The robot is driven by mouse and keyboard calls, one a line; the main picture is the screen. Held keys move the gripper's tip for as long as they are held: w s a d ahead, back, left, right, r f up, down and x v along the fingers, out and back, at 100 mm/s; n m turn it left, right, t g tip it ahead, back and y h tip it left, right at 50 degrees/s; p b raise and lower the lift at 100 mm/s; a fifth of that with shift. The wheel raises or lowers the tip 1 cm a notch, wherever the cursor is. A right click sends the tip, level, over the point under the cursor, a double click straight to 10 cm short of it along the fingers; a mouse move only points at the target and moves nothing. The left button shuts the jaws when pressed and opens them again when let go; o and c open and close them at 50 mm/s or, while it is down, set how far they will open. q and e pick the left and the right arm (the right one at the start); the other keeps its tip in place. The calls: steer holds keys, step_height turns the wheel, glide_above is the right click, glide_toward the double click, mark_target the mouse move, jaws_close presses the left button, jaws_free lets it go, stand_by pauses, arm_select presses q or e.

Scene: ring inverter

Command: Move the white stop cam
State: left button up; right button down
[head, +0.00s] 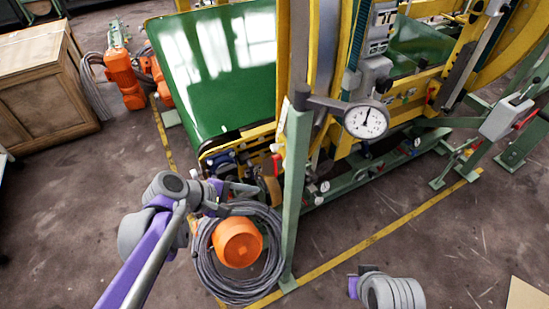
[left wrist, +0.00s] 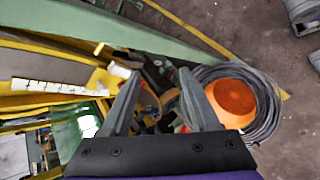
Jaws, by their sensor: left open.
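My left gripper (head: 250,198) reaches from the lower left to the low machinery beside the green post. In the left wrist view its two grey fingers (left wrist: 160,74) are apart, with nothing held between them. A small white piece (left wrist: 120,71) shows just left of the left fingertip, by a yellow-tipped part; it may be the white stop cam, but I cannot tell for sure. In the head view I cannot pick out the cam. A brownish round part (left wrist: 150,103) lies beyond the fingers. My right gripper is not visible; only a grey and purple part of my right arm shows.
A grey cable coil (head: 205,262) around an orange drum (head: 237,242) lies close below the left gripper. The green post (head: 295,190) carries a dial gauge (head: 366,120) to the right. A green sloping panel (head: 215,65) stands behind. The floor at lower left is clear.

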arm_select(q)
steer(key=w+f+n+t+h+b, duration=0.1)
steer(key=w+f+n+h+b, duration=0.15)
steer(key=w+n, duration=0.4)
steer(key=n+t+h+b, duration=0.3)
steer(key=n+h+b, duration=0.1)
steer(key=n+h, duration=0.1)
glide_toward(274, 148)
steer(key=x, duration=0.7)
steer(key=f+x, duration=0.1)
steer(key=x, duration=0.2)
steer(key=shift+w+b, duration=0.35)
steer(key=shift+w, duration=0.15)
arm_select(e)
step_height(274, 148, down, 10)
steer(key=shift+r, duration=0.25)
arm_select(q)
jaws_close()
steer(key=shift+r, duration=0.1)
